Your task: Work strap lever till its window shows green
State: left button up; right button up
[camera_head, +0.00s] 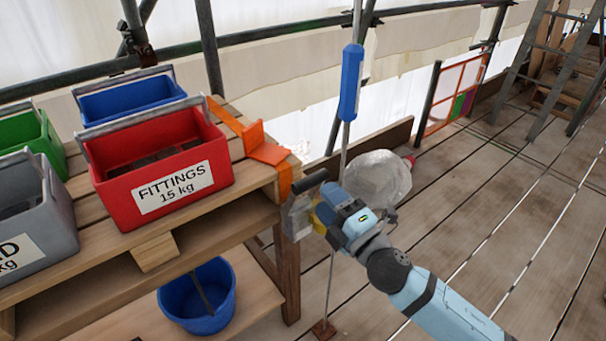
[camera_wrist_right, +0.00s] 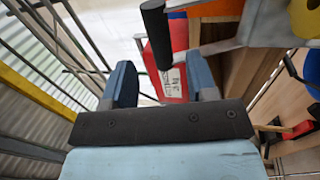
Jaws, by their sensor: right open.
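The strap lever (camera_wrist_right: 156,36) has a black grip on a grey metal frame, and in the head view its black grip (camera_head: 311,179) stands at the front right corner of the wooden bench. An orange strap (camera_head: 268,152) runs over the bench edge above it. My right gripper (camera_head: 322,212) is at the lever; in the wrist view its two blue-grey fingers (camera_wrist_right: 160,78) are apart, with the black grip between or just beyond their tips. I cannot tell if they touch. A yellow round part (camera_wrist_right: 306,16) is beside the frame. No window colour can be made out. My left gripper is out of view.
A red fittings crate (camera_head: 160,165) stands on the bench (camera_head: 225,222), with blue, green and grey crates around it. A blue bucket (camera_head: 200,298) is below. A thin pole with a blue sleeve (camera_head: 351,82) rises close behind my right gripper. Plank floor at right is mostly clear.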

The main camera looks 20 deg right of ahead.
aim_at(311, 181)
jog(key=x, duration=0.8)
grip_shut()
